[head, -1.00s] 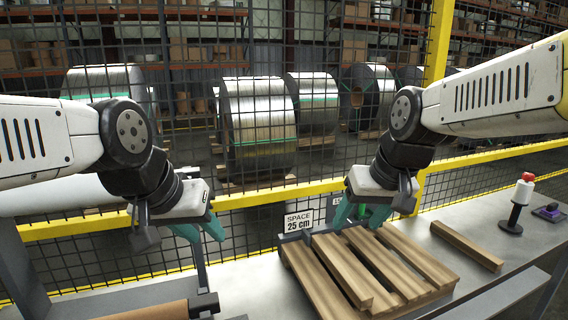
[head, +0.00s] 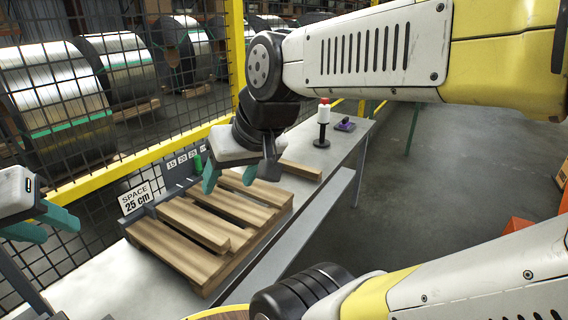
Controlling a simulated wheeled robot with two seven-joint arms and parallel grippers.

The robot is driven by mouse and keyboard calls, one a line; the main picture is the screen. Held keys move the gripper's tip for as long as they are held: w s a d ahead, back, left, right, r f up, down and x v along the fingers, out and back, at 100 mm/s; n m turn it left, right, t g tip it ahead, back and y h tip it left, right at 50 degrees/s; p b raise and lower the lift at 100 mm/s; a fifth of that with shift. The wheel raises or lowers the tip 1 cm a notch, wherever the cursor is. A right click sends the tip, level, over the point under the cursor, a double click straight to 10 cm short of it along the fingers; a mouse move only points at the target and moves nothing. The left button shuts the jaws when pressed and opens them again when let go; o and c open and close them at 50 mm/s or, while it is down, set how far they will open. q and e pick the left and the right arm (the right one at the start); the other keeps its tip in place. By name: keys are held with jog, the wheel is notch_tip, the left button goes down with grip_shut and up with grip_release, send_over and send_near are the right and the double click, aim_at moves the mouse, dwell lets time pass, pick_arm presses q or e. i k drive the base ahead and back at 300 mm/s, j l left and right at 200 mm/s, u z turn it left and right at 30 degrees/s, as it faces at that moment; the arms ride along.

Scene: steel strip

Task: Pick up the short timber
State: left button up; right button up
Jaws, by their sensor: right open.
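A short timber (head: 302,170) lies on the bench beyond the wooden pallet (head: 240,245), partly hidden behind my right gripper. A shorter loose-looking piece (head: 205,225) lies among the slats of the pallet; I cannot tell if it is fixed. My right gripper (head: 230,176) hangs over the far part of the pallet, its teal fingers apart and empty. My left gripper (head: 42,226) is at the left edge, its teal fingers apart with nothing between them, away from the timbers.
A "SPACE 25 cm" sign (head: 136,198) stands at the pallet's left side. A red-topped post (head: 323,122) and a purple item (head: 345,125) stand at the bench's far end. A yellow-framed mesh fence (head: 140,160) runs behind the bench. Open floor lies to the right.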

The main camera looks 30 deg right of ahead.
aim_at(309, 172)
jog(key=z, duration=1.15)
jog(key=i+l+u, duration=0.1)
jog(key=u, duration=0.35)
jog(key=i+l+u, duration=0.15)
jog(key=u, duration=0.35)
jog(key=i+l+u, duration=0.15)
jog(key=l, duration=0.25)
jog(key=i+l+u, duration=0.1)
jog(key=l, duration=0.3)
jog(key=i+l+u, duration=0.15)
jog(key=l, duration=0.25)
jog(key=i+l+u, duration=0.1)
jog(key=l, duration=0.65)
jog(key=i+l, duration=0.1)
jog(key=l, duration=0.15)
